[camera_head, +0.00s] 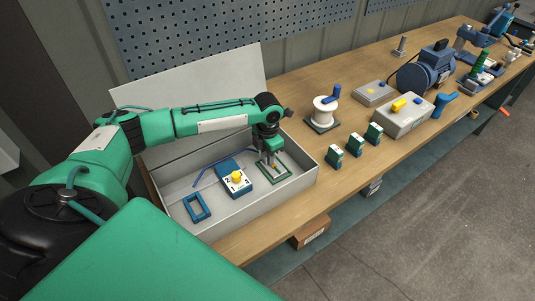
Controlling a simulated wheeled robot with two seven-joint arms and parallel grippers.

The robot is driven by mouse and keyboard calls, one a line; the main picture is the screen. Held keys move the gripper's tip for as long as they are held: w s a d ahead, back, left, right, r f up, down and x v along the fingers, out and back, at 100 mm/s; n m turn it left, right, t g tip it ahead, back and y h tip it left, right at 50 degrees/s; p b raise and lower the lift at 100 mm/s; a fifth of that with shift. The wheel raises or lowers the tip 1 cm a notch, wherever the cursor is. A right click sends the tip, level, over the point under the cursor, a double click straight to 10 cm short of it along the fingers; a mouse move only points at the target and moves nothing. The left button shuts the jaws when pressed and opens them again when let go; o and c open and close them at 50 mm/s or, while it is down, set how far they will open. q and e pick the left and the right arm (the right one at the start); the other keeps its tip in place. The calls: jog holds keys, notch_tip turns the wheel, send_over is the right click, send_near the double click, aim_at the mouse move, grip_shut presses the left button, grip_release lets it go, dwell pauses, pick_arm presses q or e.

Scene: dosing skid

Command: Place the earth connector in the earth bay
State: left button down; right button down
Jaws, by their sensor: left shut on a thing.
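An open light-grey box (257,212) stands on the bench in front of my left arm. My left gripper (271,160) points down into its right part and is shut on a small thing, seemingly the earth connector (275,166). A green rectangular frame (287,178), seemingly the earth bay, lies on the box floor right under the gripper. I cannot tell whether the connector touches the floor inside the frame or hangs just above it. My right gripper is not in view.
Inside the box are a blue unit with a yellow knob (236,177), a blue frame (197,208) and a thin blue strip. Several green-and-white blocks (355,144), a white spool (324,110), a grey box with a yellow part (403,115) and a blue motor (424,72) stand to the right.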

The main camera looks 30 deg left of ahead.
pick_arm(q)
jog(key=c, duration=1.2)
grip_release()
jog(key=shift+f, duration=0.1)
jog(key=shift+r, duration=0.5)
notch_tip(320, 180, up, 11)
jog(key=b, duration=0.2)
jog(key=shift+r+b, duration=0.15)
jog(key=shift+b, duration=0.15)
